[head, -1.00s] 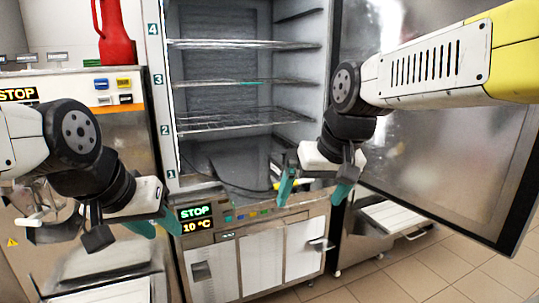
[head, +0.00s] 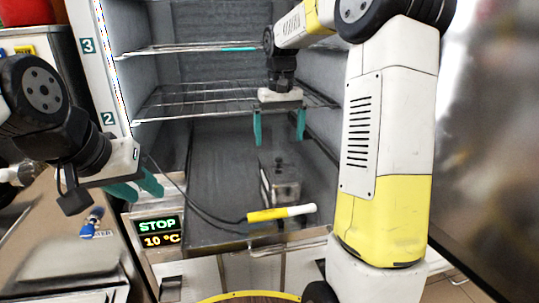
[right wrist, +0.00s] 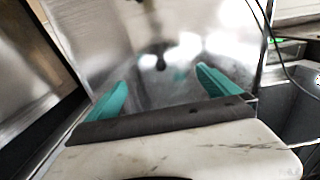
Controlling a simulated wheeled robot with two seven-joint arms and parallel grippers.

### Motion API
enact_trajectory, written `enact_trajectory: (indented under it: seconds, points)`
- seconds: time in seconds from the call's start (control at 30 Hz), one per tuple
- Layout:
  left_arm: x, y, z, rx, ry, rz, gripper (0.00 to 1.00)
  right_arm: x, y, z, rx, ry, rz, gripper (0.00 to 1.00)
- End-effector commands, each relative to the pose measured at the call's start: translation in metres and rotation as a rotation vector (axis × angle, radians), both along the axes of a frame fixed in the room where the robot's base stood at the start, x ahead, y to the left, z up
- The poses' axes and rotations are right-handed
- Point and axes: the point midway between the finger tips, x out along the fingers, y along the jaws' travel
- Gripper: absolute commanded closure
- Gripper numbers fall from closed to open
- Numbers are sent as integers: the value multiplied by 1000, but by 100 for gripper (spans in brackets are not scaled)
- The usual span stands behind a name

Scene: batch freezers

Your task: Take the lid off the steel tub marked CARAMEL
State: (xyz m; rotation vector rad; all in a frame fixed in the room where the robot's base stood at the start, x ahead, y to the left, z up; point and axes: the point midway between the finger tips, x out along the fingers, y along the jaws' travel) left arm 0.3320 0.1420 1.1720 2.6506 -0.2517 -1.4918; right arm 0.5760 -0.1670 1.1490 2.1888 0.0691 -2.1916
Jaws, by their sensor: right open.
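A small steel tub (head: 281,190) stands in the lower part of the open cabinet in the head view. A lid (head: 279,169) with a dark knob seems to be on it; no CARAMEL marking is readable. My right gripper (head: 279,138) hangs above the tub, fingers pointing down, open and empty, apart from the knob. In the right wrist view, my right gripper (right wrist: 160,92) has its teal fingers spread over a blurred shiny steel surface with a dark spot. My left gripper (head: 138,188) is at the left, its fingers apart and empty.
Wire shelves (head: 225,98) cross the cabinet behind my right gripper. A yellow and white rod (head: 282,213) with a dark cable lies in front of the tub. A STOP display (head: 158,232) is at lower left. The steel door (head: 490,140) stands open at right.

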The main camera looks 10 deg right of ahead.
Motion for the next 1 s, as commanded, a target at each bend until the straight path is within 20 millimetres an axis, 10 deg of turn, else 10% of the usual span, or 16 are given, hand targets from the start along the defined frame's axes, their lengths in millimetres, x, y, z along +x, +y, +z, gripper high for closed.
enact_trajectory:
  seconds: [0.57, 0.87, 1.0]
  points:
    - [0, 0, 0, 0, 0, 0, 64, -2, 0, -71, 0, 5, 0, 0]
    - [0, 0, 0, 0, 0, 0, 64, -1, 0, -77, 0, 1, 0, 0]
    - [0, 0, 0, 0, 0, 0, 64, -1, 0, -77, 0, 1, 0, 26]
